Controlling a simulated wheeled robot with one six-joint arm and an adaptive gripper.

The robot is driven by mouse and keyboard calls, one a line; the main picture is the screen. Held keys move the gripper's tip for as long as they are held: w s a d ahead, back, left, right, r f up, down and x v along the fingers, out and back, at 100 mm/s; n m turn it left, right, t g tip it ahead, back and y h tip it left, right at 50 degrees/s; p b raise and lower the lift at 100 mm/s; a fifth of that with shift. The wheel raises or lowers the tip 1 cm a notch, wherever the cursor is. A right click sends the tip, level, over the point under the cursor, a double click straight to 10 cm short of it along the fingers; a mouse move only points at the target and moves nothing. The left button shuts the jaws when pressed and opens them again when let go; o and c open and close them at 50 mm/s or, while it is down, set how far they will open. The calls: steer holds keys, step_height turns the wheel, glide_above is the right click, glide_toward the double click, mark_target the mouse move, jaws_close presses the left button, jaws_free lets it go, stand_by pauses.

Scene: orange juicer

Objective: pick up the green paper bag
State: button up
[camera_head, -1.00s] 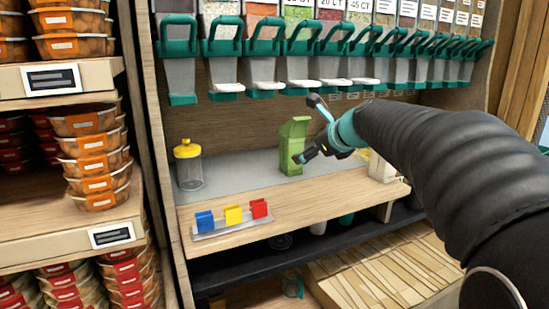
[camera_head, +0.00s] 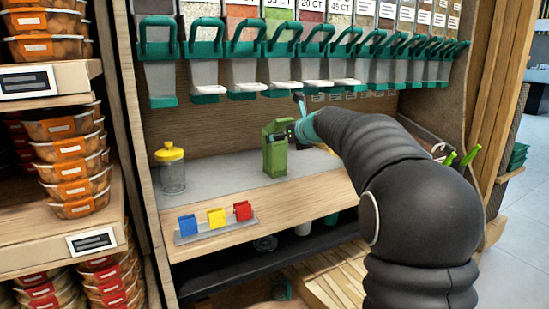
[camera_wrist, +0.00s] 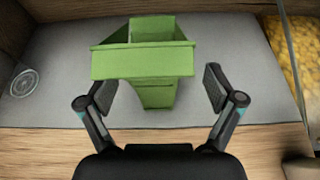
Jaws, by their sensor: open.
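The green paper bag (camera_head: 274,152) stands upright on the grey counter mat under the dispensers in the head view. In the wrist view the bag (camera_wrist: 145,62) is seen from above, with its open top facing me. My gripper (camera_head: 292,134) is at the right side of the bag's upper part in the head view. In the wrist view my gripper (camera_wrist: 158,88) is open, one finger on each side of the bag. The lower part of the bag shows between the fingers. The fingers look apart from the bag; contact cannot be told.
A glass jar with a yellow lid (camera_head: 172,168) stands left of the bag. Blue, yellow and red clips (camera_head: 217,217) sit on a strip at the counter's front. Dispensers with green handles (camera_head: 244,50) hang above. A clear container of yellow food (camera_wrist: 297,45) is at the right.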

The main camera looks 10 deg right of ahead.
steer(key=shift+a+x, duration=0.2)
steer(key=shift+x, duration=1.1)
steer(key=shift+a+x, duration=0.2)
steer(key=shift+x, duration=1.1)
steer(key=shift+s, duration=0.15)
jaws_close()
